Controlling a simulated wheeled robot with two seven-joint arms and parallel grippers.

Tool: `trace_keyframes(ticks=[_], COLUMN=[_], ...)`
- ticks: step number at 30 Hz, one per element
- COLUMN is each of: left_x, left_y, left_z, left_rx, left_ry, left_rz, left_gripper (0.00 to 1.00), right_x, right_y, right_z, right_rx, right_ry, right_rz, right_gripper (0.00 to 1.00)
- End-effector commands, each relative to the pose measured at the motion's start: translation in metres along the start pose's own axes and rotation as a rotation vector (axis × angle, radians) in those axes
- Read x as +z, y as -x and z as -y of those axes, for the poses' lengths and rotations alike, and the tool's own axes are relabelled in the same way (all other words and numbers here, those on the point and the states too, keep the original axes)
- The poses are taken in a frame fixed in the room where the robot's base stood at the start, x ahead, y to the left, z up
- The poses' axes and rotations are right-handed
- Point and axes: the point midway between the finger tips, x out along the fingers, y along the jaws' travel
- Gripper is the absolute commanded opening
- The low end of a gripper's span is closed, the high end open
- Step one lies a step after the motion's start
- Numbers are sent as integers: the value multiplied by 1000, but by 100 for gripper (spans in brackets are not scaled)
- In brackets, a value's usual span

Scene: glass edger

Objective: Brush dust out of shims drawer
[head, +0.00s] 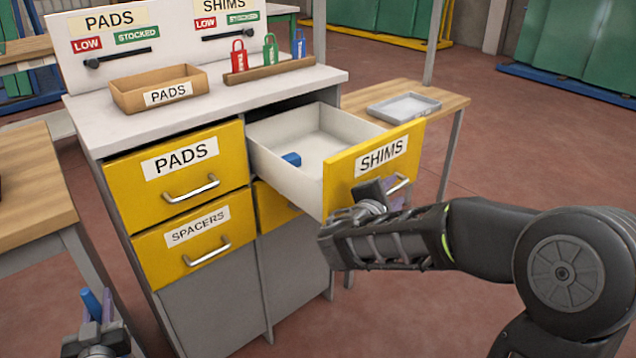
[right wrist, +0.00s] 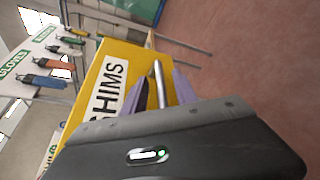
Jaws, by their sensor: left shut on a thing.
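The shims drawer (head: 342,174), yellow-fronted with a pale inside, is pulled well out of the cabinet. A small blue object (head: 291,159) lies inside near its left wall. I cannot make out dust on the floor of the drawer. My right gripper (head: 396,190) is at the drawer's handle, its fingers on either side of the bar; the handle (right wrist: 160,84) shows between the spread fingers in the right wrist view. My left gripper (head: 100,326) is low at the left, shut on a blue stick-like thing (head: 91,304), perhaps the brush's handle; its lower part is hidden.
The pads drawer (head: 178,174) and spacers drawer (head: 184,246) are shut. A pads box (head: 158,89) and a rack of coloured tags (head: 270,69) stand on the cabinet top. A grey tray (head: 404,107) lies on the side table at right. A wooden table (head: 35,185) is at left.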

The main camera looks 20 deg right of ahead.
Motion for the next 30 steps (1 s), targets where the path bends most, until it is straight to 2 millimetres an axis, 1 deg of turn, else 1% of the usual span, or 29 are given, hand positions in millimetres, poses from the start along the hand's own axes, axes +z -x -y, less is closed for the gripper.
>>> trace_keyframes(ticks=[1,6,9,12,17,30], left_x=[-2,-4,-5,-6,-6,-6], left_y=[0,0,0,0,0,0], left_z=[0,0,0,0,0,0], left_rx=[0,0,0,0,0,0], left_ry=[0,0,0,0,0,0], left_rz=[-1,-1,-1,-1,-1,-1], left_gripper=[0,0,0,0,0,0], right_x=[0,0,0,0,0,0], right_y=[11,47,65,79,88,88], right_z=[-1,-1,-1,-1,0,0], right_rx=[2,3,2,1,0,0], right_ry=[0,1,2,1,2,1], right_rz=[-4,-4,-4,-3,-1,0], right_gripper=[34,34,34,34,34,34])
